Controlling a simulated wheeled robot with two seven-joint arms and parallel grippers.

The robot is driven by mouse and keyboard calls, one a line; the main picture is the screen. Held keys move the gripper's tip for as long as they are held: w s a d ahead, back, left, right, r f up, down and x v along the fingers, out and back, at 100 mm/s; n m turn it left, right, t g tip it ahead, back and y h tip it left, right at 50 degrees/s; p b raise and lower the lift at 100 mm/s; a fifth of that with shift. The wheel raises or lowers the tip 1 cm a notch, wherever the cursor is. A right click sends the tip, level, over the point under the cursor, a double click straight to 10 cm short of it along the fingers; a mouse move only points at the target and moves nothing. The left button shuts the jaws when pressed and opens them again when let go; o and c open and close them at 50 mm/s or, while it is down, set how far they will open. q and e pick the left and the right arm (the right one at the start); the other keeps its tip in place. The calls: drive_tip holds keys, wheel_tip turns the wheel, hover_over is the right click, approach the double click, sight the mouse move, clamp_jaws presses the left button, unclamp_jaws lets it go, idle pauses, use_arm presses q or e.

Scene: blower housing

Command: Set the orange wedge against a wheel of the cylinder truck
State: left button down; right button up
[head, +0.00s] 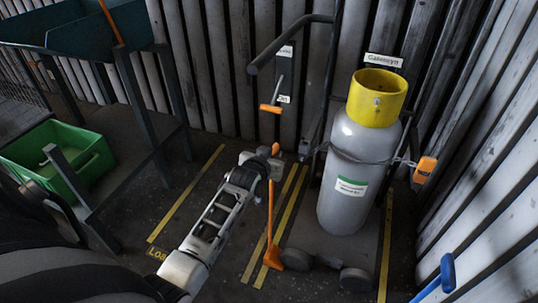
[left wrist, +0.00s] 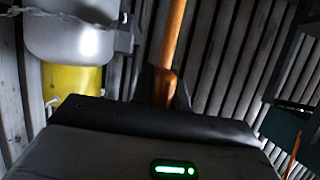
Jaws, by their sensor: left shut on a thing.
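The orange wedge (head: 272,260) is at the foot of a long orange handle, low at the floor beside the left wheel (head: 298,257) of the cylinder truck (head: 330,252). Wedge and wheel look very close; I cannot tell whether they touch. My left gripper (head: 274,160) is shut on the upper part of the handle, which stands nearly upright. The handle also shows in the left wrist view (left wrist: 172,50), where the wedge is not visible. The truck carries a grey cylinder (head: 348,180) with a yellow cap (head: 378,95). Its right wheel (head: 356,280) is clear. My right gripper is not in view.
A chain holds the cylinder, with an orange tag (head: 425,170) at its right. Yellow floor lines (head: 262,240) run beside the wedge. A green crate (head: 60,160) and dark frame stand left. A blue handle (head: 446,275) is at lower right. Corrugated walls close the back and right.

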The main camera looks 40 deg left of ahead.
use_arm(q)
drive_tip(key=shift+w+d+r, duration=0.1)
drive_tip(key=shift+d+r, duration=0.05)
drive_tip(key=shift+d, duration=0.1)
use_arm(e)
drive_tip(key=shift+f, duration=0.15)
use_arm(q)
drive_tip(key=c, duration=1.3)
unclamp_jaws()
drive_tip(key=shift+f, duration=0.25)
drive_tip(key=p+v, duration=0.4)
drive_tip(key=v, duration=1.2)
drive_tip(key=s+d+r+m+h+p, duration=0.1)
drive_tip(key=s+d+h+p, duration=0.1)
drive_tip(key=s+d, duration=0.2)
drive_tip(key=s+d+r+m+g+h+p, duration=0.1)
drive_tip(key=s+d+m+h+p, duration=0.1)
drive_tip(key=d, duration=0.5)
drive_tip(key=s+d+r+m+g+h+p, duration=0.1)
drive_tip(key=s+d+r+h+p, duration=0.1)
drive_tip(key=s+d+p, duration=0.2)
drive_tip(key=shift+s+d+m+h, duration=0.4)
drive_tip(key=shift+s+d, duration=0.5)
drive_tip(key=shift+d, duration=0.1)
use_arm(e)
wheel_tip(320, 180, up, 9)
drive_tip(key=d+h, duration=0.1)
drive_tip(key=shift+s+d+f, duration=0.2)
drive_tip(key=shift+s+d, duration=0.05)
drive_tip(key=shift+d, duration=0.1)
